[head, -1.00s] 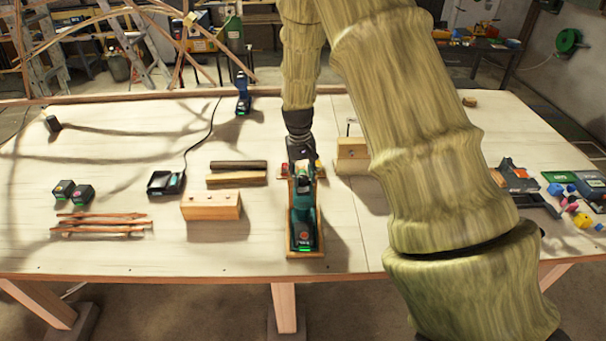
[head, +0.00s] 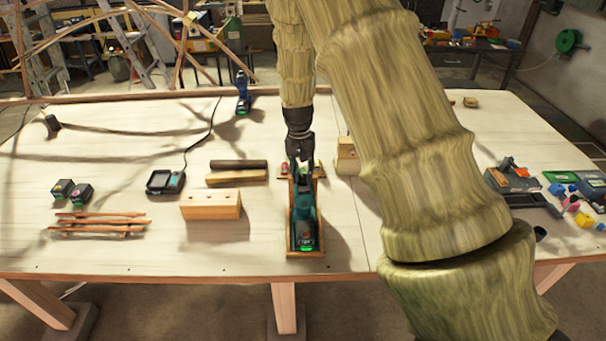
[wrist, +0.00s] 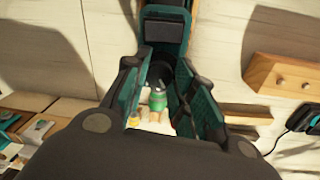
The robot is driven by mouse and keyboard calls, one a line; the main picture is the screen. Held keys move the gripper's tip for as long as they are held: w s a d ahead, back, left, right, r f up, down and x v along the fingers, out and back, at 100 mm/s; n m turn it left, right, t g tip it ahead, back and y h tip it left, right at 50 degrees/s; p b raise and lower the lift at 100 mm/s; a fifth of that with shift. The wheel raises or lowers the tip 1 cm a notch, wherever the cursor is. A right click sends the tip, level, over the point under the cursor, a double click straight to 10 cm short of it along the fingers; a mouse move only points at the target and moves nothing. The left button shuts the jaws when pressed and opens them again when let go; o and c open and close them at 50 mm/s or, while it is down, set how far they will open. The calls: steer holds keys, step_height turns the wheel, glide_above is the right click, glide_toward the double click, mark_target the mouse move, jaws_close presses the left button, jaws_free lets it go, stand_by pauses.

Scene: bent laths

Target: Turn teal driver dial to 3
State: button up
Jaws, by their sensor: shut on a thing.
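The teal driver (head: 303,222) lies in a wooden cradle (head: 291,247) near the front middle of the table, with a green light at its near end. In the wrist view the driver's teal and black body (wrist: 163,35) runs up to the top edge. My gripper (head: 301,163) comes down from above at the driver's far end. In the wrist view its two teal-padded fingers stand on either side of the driver's dark round dial (wrist: 173,74) and are shut on it. The dial's numbers cannot be read; the fingers hide much of it.
A wooden block (head: 210,206) stands left of the cradle, with a charger (head: 165,182) and dark and light bars behind it. Thin sticks (head: 98,224) and two batteries lie farther left. Another block (head: 347,157) stands close right of my gripper, partly hidden by my arm.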

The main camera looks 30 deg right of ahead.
steer(key=shift+f+m, duration=0.15)
steer(key=shift+m, duration=0.75)
